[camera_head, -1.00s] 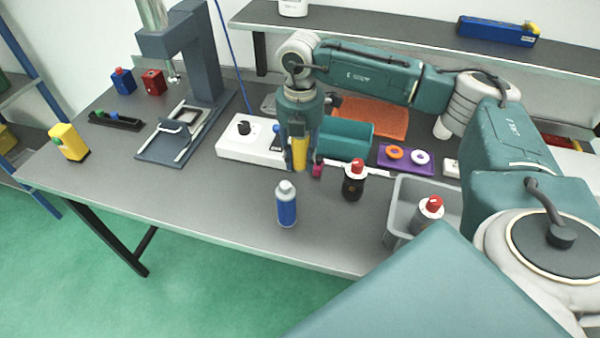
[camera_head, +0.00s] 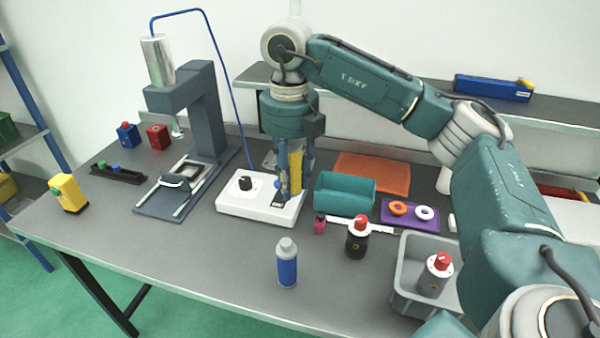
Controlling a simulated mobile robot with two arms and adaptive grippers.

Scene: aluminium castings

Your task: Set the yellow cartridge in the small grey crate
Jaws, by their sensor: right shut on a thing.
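My right gripper (camera_head: 292,197) points down above the right end of a white box. It is shut on the yellow cartridge (camera_head: 297,170), which stands upright between the fingers and is partly covered by them. The cartridge is clear of the table. The small grey crate (camera_head: 401,297) stands at the front right of the table, to the right of and nearer than the gripper. Inside it stands a grey canister with a red knob (camera_head: 434,277). My arm covers part of the crate's right side. My left gripper is not in view.
A blue bottle (camera_head: 287,266) stands in front. The white box (camera_head: 240,203) is beneath the gripper. A press (camera_head: 205,115) stands left.

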